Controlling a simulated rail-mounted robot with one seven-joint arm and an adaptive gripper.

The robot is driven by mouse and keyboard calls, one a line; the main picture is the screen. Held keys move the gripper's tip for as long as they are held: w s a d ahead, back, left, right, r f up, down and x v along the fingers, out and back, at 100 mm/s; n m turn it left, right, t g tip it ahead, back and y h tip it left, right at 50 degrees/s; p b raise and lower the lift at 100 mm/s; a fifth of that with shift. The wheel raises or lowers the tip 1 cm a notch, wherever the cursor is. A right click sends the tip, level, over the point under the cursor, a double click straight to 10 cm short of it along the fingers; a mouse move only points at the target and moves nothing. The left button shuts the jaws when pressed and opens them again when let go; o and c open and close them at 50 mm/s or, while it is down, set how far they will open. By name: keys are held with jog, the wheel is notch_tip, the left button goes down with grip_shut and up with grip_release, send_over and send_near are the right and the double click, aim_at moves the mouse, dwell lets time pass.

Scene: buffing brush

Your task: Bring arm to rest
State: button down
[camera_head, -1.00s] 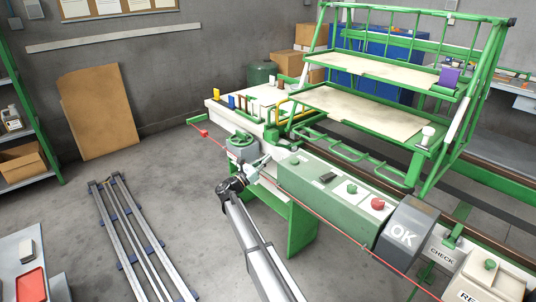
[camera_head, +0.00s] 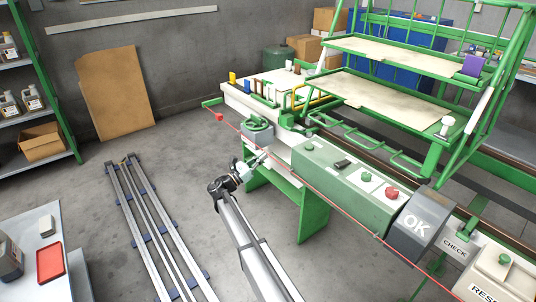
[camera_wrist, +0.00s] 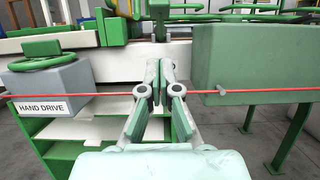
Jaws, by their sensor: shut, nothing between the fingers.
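My gripper (camera_head: 257,162) is at the end of my arm, in front of the green and white workbench in the head view. In the wrist view my gripper (camera_wrist: 158,65) is shut and empty, its two green-padded fingers meeting at the tips. It points at the bench's white edge, between the grey hand drive box (camera_wrist: 45,88) on the left and a green control box (camera_wrist: 255,60) on the right. A red cord (camera_wrist: 285,91) runs across the bench front at about finger height. Whether the fingers touch the cord cannot be told.
The green control box (camera_head: 340,180) carries red and green buttons. A grey OK box (camera_head: 415,218) stands further right. A rail track (camera_head: 150,225) lies on the floor at left. A table with a red tray (camera_head: 50,263) is at lower left. Open floor lies between.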

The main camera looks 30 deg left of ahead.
jog(key=s+d+f+m+g+y+p, duration=0.1)
jog(key=s+d+f+m+g, duration=0.3)
jog(key=d+f, duration=0.55)
jog(key=s+d+f+m+g, duration=0.2)
jog(key=d+f+m+g, duration=0.3)
jog(key=d+f, duration=0.45)
jog(key=s+d+f+m+g+p, duration=0.1)
jog(key=s+d+f+m+g, duration=0.15)
jog(key=s+d+f, duration=0.35)
jog(key=s+d+f+m+g+p, duration=0.1)
jog(key=s+d+f+m+g, duration=0.15)
jog(key=d, duration=0.55)
jog(key=s+d+f+m+g+p, duration=0.1)
jog(key=s+d+f+m+g, duration=0.1)
jog(key=s+d+f+m, duration=0.4)
jog(key=s+d+f+m+g+y+p, duration=0.2)
jog(key=s+d+m+g+y+p, duration=0.3)
jog(key=s+d, duration=1.05)
jog(key=s+d+r+m+g, duration=0.1)
jog(key=s+d+m+g, duration=0.1)
jog(key=s, duration=0.4)
jog(key=s+d+r+m+g+y+p, duration=0.1)
jog(key=s+d+m, duration=0.1)
jog(key=s+d, duration=0.3)
jog(key=s+d+r+m+g+y+p, duration=0.1)
jog(key=s+d, duration=0.3)
jog(key=s, duration=0.5)
jog(key=shift+r+m+g, duration=0.45)
jog(key=shift+m+g, duration=0.25)
jog(key=shift+g, duration=0.1)
